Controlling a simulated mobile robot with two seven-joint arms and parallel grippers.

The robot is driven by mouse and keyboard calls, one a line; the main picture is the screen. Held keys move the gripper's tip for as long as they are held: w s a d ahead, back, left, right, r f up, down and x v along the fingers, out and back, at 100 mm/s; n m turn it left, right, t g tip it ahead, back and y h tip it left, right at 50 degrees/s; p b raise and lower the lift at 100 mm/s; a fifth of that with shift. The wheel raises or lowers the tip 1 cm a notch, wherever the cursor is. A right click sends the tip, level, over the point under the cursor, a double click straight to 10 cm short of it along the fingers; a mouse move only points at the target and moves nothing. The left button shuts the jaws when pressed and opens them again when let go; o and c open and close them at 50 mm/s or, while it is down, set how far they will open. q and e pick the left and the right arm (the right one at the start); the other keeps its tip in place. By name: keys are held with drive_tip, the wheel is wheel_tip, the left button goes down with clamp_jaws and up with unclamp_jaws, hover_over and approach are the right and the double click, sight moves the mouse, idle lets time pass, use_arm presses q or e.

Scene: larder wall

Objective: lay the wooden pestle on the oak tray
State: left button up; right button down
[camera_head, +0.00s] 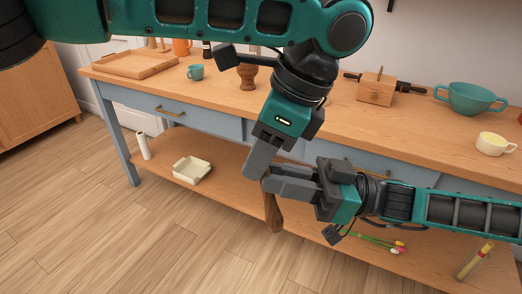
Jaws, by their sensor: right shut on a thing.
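The wooden pestle (274,213) hangs roughly upright below my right gripper (268,185), in front of the lower shelf. My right gripper is shut on it and hides its upper part. My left gripper (262,158) points down just above the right fingers, close to or touching them. Its fingers overlap in this view, so I cannot tell whether they are open or hold the pestle's top. The oak tray (130,64) lies at the left end of the worktop, away from both grippers, and looks empty.
Near the tray stand a teal mug (196,72) and a wooden mortar (247,75). A wooden box (377,88), teal bowl (470,98) and yellow-filled cup (495,144) stand further right. A cream dish (191,169) and tulips (383,243) lie on the lower shelf.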

use_arm(q)
drive_tip(key=shift+s, duration=0.15)
drive_tip(key=c, duration=0.4)
drive_tip(key=o, duration=0.9)
drive_tip(key=shift+c, duration=0.2)
